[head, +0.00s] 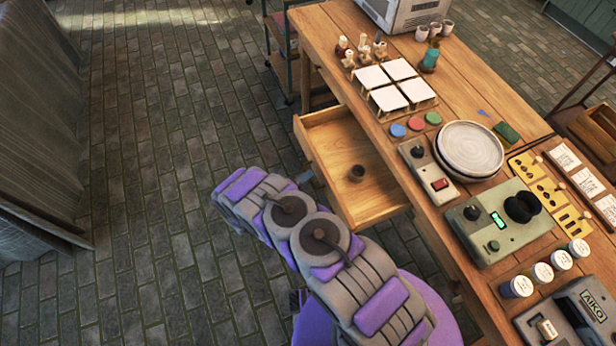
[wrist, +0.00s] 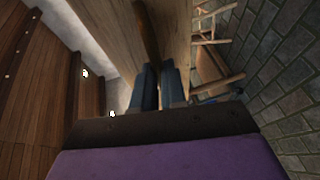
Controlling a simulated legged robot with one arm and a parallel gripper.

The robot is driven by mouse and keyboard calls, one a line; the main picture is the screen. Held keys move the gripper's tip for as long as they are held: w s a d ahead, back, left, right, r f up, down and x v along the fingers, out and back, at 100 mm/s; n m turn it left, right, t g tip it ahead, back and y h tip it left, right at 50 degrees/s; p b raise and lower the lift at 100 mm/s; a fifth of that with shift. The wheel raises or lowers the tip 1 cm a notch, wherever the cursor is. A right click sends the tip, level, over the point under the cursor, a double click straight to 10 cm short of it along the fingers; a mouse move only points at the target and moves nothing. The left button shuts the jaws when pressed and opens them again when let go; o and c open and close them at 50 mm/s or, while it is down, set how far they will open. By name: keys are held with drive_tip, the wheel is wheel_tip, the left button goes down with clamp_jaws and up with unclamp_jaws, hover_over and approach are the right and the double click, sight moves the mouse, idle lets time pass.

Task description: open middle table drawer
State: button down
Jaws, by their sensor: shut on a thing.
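The wooden table drawer (head: 345,140) stands pulled out from the long side of the wooden table (head: 455,215). A small dark cup (head: 357,173) is inside it, and the rest of its floor looks bare. My gripper (head: 306,177) is at the outer side of the drawer front, mostly hidden behind my arm in the head view. In the wrist view my gripper (wrist: 160,82) has its two dark fingers close together against the wooden drawer front (wrist: 172,35). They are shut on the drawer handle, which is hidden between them.
The stone floor (head: 165,150) left of the drawer is clear. A dark wooden panel (head: 40,110) stands at far left.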

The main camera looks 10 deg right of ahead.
drive_tip(key=shift+d+f, duration=0.2)
drive_tip(key=c, duration=1.5)
unclamp_jaws()
drive_tip(key=shift+d, duration=0.5)
drive_tip(key=o, duration=0.3)
drive_tip(key=shift+w, duration=0.1)
drive_tip(key=shift+p+v, duration=1.8)
drive_tip(key=shift+v, duration=7.05)
drive_tip(key=shift+w+a, duration=0.15)
drive_tip(key=shift+a, duration=0.1)
